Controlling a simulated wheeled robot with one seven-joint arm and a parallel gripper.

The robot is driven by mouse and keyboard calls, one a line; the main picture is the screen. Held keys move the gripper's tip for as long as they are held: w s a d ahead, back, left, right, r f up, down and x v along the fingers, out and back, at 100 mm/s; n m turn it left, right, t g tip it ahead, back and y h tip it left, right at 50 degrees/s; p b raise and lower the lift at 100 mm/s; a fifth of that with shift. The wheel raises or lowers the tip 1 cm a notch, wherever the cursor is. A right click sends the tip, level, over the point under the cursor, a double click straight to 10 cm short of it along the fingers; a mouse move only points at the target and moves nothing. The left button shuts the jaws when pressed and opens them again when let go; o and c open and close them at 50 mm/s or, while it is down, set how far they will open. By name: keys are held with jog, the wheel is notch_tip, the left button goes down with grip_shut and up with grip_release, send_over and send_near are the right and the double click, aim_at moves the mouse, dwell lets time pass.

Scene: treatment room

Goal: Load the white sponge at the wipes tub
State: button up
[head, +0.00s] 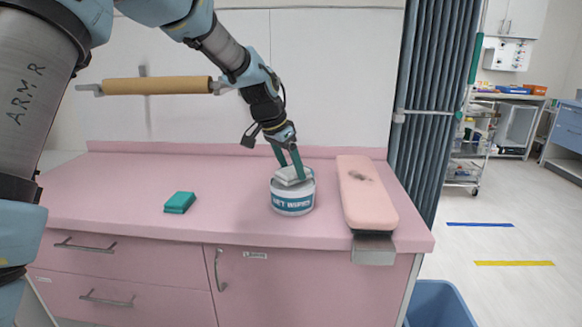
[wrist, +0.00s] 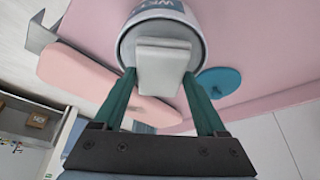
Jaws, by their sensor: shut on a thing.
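The white sponge (head: 286,178) is a pale block between my teal fingertips, at the mouth of the wipes tub. In the wrist view, the white sponge (wrist: 163,68) spans between the two fingers, over the tub's opening. My gripper (head: 291,168) points down at the tub and is shut on the sponge. The wipes tub (head: 293,203) is a round white container with a blue label, upright on the pink counter. Its rim also shows in the wrist view (wrist: 128,48). I cannot tell how far the sponge is inside, and the tub's interior is mostly hidden.
A pink pad (head: 367,195) lies right of the tub on the pink counter (head: 120,205). A green block (head: 180,202) lies to the left. A teal disc (wrist: 220,81) shows beside the tub in the wrist view. A blue bin (head: 440,303) stands on the floor.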

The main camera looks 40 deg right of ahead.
aim_at(291, 170)
jog(key=shift+f, duration=0.55)
dwell(1.2)
jog(key=shift+r+p, duration=2.25)
jog(key=shift+r, duration=1.3)
